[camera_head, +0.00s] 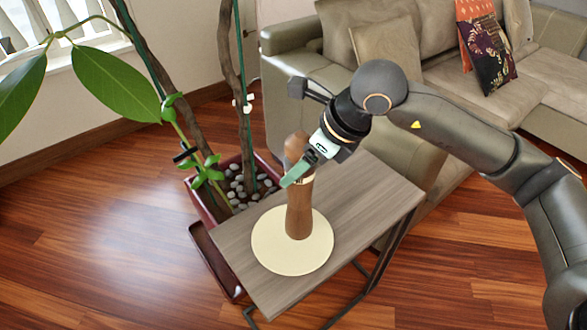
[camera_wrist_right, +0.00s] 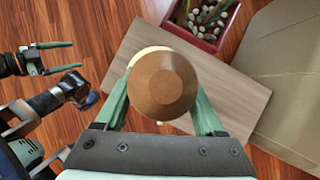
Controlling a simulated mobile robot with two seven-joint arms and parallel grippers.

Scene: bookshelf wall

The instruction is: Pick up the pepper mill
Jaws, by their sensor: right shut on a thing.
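The brown wooden pepper mill (camera_head: 299,215) stands upright over a round cream mat (camera_head: 265,250) on a small grey wood-topped side table. I cannot tell whether its base touches the mat. My right gripper (camera_head: 298,176) is shut on the mill's upper part, just below its rounded head, coming from the right. In the right wrist view the mill's round top (camera_wrist_right: 163,85) sits between the green fingers and hides their tips. My left gripper (camera_wrist_right: 62,57) shows at the left of the wrist view, open and empty, away from the table.
A potted plant (camera_head: 225,195) with white stones and tall stems stands close behind the table's left side. A grey-green sofa (camera_head: 305,75) stands close behind the table on the right. The table top (camera_head: 365,195) is bare right of the mat.

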